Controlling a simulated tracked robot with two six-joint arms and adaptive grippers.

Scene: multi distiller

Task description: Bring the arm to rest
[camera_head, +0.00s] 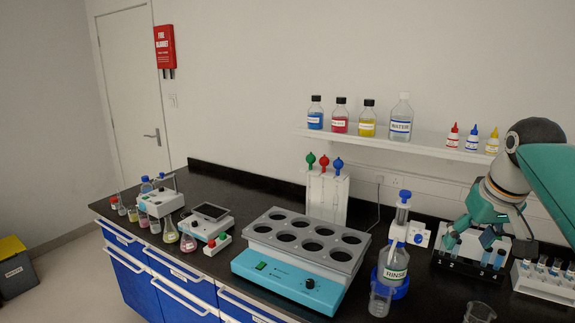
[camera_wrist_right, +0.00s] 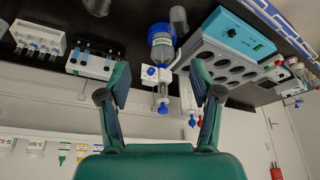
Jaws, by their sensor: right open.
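My right arm comes in from the right in the head view. Its green gripper (camera_head: 469,240) points down over the right part of the bench, in front of a black-and-white tube rack (camera_head: 466,262). In the right wrist view the gripper (camera_wrist_right: 160,82) is open, its two green fingers wide apart with nothing between them. The rinse bottle (camera_wrist_right: 162,45) shows beyond the gap between the fingers. No finger visibly touches anything. My left gripper is in neither view.
The rinse bottle (camera_head: 393,265) with a pump top stands left of my gripper. A turquoise heater with several wells (camera_head: 285,272) is further left. A white tube rack (camera_head: 545,284) stands at right. A shelf (camera_head: 425,141) with several bottles hangs behind. Glass beakers stand near the front edge.

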